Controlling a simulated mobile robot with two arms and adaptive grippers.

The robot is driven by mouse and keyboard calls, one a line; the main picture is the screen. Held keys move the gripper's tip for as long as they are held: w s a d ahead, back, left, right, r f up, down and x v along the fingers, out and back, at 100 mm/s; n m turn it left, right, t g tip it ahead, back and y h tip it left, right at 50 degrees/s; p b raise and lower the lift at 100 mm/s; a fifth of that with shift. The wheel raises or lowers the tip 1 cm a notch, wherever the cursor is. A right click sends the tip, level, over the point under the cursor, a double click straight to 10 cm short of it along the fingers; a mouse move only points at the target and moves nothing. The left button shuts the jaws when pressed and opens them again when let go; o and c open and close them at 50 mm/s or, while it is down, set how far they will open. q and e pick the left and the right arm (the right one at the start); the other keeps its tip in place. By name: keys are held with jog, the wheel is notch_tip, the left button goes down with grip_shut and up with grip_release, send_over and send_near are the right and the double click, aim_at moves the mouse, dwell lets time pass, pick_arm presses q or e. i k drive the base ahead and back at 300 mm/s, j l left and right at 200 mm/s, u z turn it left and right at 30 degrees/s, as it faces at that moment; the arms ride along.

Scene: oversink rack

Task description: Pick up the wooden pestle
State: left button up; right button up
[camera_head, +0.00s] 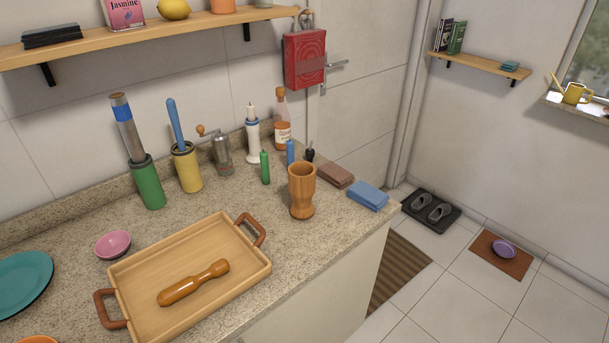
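The wooden pestle (194,283) is glossy brown and lies on its side in a light wooden tray (138,271) with brown handles. It is tilted in the picture, its thick end at lower left and its knob at upper right. A brown wooden mortar (301,190), shaped like a goblet, stands upright on the counter to the right of the tray. The pestle is fully visible, and nothing touches it except the tray. Neither of my grippers shows in the head view.
Behind the tray stand a green holder (147,183), a yellow holder (187,168), a grinder (221,152) and a bottle (282,120). A pink bowl (113,244) and a teal plate (22,282) sit left. A wall shelf (130,38) hangs above. Bare counter lies between tray and mortar.

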aim_at(174, 292)
jog(key=u, duration=0.4)
jog(key=i+l+u, duration=0.1)
jog(key=u, duration=0.3)
jog(key=l+u, duration=0.1)
jog(key=u, duration=0.3)
jog(key=l+u, duration=0.1)
jog(key=u, duration=0.3)
